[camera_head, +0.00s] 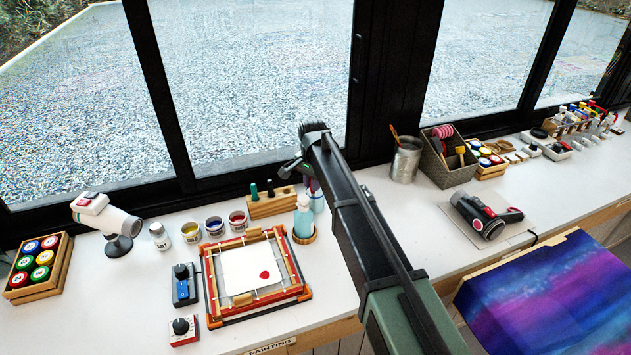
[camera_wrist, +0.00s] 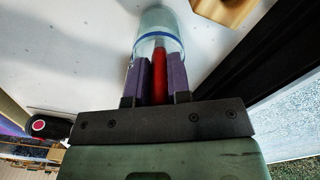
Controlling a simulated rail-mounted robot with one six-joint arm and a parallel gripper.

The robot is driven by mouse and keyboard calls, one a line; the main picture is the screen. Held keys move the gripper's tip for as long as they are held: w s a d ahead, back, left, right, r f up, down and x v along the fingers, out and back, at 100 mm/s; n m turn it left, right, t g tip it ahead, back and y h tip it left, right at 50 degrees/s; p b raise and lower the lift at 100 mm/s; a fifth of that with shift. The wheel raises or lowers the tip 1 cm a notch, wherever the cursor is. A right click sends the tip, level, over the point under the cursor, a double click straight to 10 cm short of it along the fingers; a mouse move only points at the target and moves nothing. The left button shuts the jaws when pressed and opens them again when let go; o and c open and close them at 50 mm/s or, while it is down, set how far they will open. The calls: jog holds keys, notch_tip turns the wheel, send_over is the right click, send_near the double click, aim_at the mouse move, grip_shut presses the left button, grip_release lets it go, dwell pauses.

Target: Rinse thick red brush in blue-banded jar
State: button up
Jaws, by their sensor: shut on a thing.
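My gripper (camera_wrist: 159,66) is shut on the thick red brush (camera_wrist: 159,82), with a purple finger on each side of its handle. The clear blue-banded jar (camera_wrist: 157,22) lies straight ahead of the fingertips in the wrist view. The brush's pale lower end overlaps the jar's near rim and seems to be inside it; the bristles cannot be made out. The brush is hidden there.
A framed white silk (camera_head: 252,267) with a red spot lies front left. Paint jars (camera_head: 214,227) stand behind the frame. The window is close behind.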

jog(key=shift+s+d+f, duration=0.25)
jog(key=shift+f, duration=0.15)
jog(key=shift+w+a+r+p, duration=0.3)
jog(key=shift+w+r+p, duration=0.1)
jog(key=shift+r+p, duration=0.35)
jog(key=shift+s+d+f+b, duration=0.1)
jog(key=shift+s+f+b, duration=0.15)
jog(key=shift+f+b, duration=0.5)
jog(key=shift+s+d+r, duration=0.1)
jog(key=shift+d+r, duration=0.05)
jog(key=shift+d, duration=0.1)
jog(key=shift+w+d+f, duration=0.2)
jog(key=shift+w+d, duration=0.15)
jog(key=shift+w, duration=0.25)
jog(key=r+p, duration=0.8)
jog(key=shift+s+a+r, duration=0.1)
jog(key=shift+s+a, duration=0.15)
jog(key=shift+a, duration=0.05)
